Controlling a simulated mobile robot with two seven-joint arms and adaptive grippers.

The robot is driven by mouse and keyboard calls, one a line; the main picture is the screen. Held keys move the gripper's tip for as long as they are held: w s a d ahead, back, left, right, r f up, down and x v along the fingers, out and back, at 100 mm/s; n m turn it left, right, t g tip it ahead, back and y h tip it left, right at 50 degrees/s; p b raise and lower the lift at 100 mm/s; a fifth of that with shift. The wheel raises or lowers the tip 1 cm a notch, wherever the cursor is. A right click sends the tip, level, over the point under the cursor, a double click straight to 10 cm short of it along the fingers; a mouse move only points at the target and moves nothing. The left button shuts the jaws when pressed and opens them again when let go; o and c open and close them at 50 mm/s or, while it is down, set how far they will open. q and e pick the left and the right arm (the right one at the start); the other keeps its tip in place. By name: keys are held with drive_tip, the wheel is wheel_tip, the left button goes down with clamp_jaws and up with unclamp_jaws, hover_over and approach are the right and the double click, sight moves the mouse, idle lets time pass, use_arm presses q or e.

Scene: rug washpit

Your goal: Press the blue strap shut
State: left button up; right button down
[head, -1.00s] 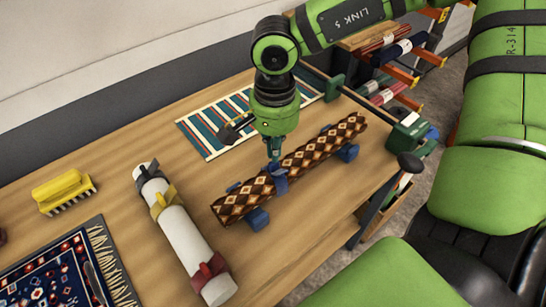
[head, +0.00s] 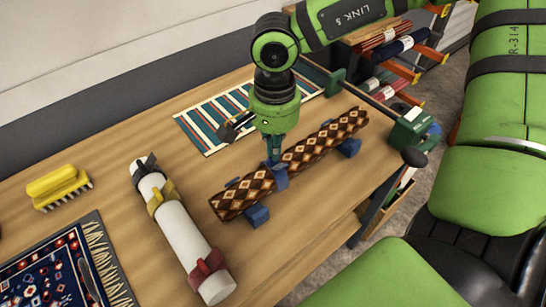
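A brown diamond-patterned rolled rug (head: 312,152) lies on blue blocks on the wooden table. The blue strap (head: 279,179) sits around the roll, left of its middle. My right gripper (head: 274,160) points straight down with its fingers together, the tips at the top of the blue strap. I cannot tell whether they touch it or how far the strap is closed. Nothing shows held in the fingers. My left gripper is out of view.
A white roll (head: 185,232) with black, yellow and red straps lies to the left. A yellow brush (head: 58,186), a fringed dark blue rug (head: 55,270) and a striped rug (head: 205,125) are on the table (head: 110,145). A green clamp-like fixture (head: 408,130) stands at the right edge.

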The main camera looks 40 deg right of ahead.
idle(0.4)
wheel_tip(320, 180, up, 8)
drive_tip(key=p, duration=0.4)
idle(0.4)
drive_tip(key=shift+s+f, duration=0.1)
idle(0.4)
